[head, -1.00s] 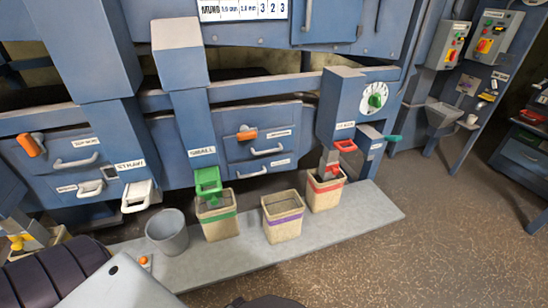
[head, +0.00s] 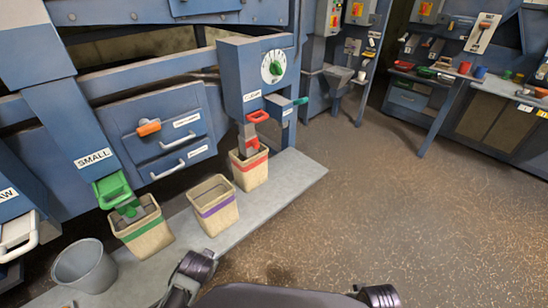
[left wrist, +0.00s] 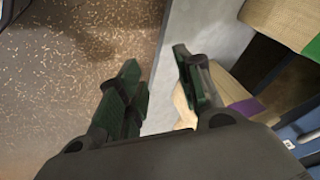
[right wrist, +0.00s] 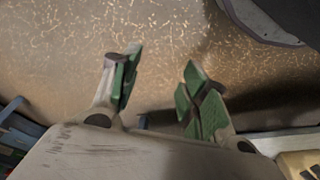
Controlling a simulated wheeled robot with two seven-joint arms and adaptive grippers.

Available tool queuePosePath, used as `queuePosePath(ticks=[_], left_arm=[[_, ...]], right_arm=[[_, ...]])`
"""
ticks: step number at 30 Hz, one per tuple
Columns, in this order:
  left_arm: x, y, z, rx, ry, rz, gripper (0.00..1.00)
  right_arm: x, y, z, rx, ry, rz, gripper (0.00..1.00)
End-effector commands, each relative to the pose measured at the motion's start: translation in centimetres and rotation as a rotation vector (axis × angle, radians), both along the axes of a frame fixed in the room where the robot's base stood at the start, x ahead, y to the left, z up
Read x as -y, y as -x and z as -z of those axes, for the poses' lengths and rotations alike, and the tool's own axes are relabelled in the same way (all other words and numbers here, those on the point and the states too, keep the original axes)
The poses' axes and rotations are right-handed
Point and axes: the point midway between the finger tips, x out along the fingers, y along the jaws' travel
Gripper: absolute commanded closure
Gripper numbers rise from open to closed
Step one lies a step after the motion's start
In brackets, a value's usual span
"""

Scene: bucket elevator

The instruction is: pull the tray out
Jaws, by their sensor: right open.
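I cannot tell which part is the tray. In the head view, a blue panel on the machine has an orange handle (head: 148,127), an upper white pull handle (head: 173,141) and a lower white pull handle (head: 168,172). A larger white handle (head: 18,232) shows at the left edge below a partly cut-off label. Neither gripper shows clearly in the head view. In the left wrist view, my left gripper (left wrist: 156,65) is open and empty, above the floor and platform edge. In the right wrist view, my right gripper (right wrist: 160,68) is open and empty, above the floor.
A grey bucket (head: 86,267) and bins with green (head: 145,233), purple (head: 213,206) and red (head: 250,170) bands stand on the low grey platform (head: 290,172). Green (head: 112,190) and red (head: 257,117) chute handles hang above bins. Brown floor at right is clear up to the workbench (head: 490,110).

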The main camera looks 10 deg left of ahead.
Motion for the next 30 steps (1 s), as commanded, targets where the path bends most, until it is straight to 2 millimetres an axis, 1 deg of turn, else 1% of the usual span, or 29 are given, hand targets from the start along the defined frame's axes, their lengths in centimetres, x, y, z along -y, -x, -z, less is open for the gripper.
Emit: queuePosePath(ticks=[1,5,11,15,21,25,30], left_arm=[[-0.8,-0.9,-0.9,0.03,-0.037,0.0,0.65],[-2.9,-2.9,-3.4,0.104,-0.139,0.002,0.65],[-6.4,-6.4,-7.2,0.228,-0.323,0.016,0.65],[-8.5,-9.0,-9.9,0.316,-0.464,0.037,0.65],[-10.9,-12.5,-13.6,0.426,-0.671,0.092,0.65],[-11.9,-14.6,-15.9,0.488,-0.808,0.141,0.65],[-12.5,-17.3,-18.6,0.555,-0.985,0.222,0.65]], right_arm=[[-0.1,0.1,-0.1,-0.002,-0.003,-0.001,0.55],[-0.4,0.3,-0.4,-0.005,-0.008,-0.002,0.55],[-0.8,0.7,0.4,-0.016,-0.015,-0.006,0.55],[-1.1,1.0,1.7,-0.025,-0.019,-0.009,0.55],[-1.5,1.5,4.0,-0.042,-0.024,-0.013,0.55],[-1.7,1.9,5.8,-0.053,-0.027,-0.017,0.55],[-2.0,2.6,8.3,-0.069,-0.03,-0.021,0.55]])
